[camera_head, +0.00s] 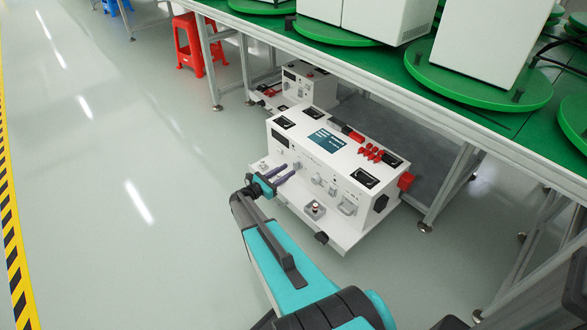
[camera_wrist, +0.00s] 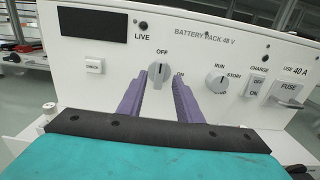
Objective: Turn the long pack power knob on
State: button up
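The long white battery pack (camera_head: 310,160) stands under the green bench, its front panel facing my arm. In the wrist view its power knob (camera_wrist: 161,73) is grey, with OFF printed above it and ON to its lower right. The knob's grip looks about upright, toward OFF. My gripper (camera_wrist: 158,90) has two purple fingers, apart and empty, pointing at the panel just below and around the knob. I cannot tell whether they touch it. In the head view my gripper (camera_head: 284,173) is close to the pack's front, and the knob is not clear there.
A RUN/STORE knob (camera_wrist: 217,82), a CHARGE switch (camera_wrist: 257,86) and a FUSE part (camera_wrist: 289,93) sit to the right. A smaller white unit (camera_head: 308,86) stands behind the pack. A bench leg (camera_head: 452,184) is at right. Floor at left is clear.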

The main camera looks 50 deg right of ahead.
aim_at(294, 166)
jog(key=shift+s+d, duration=0.15)
jog(key=shift+d, duration=1.75)
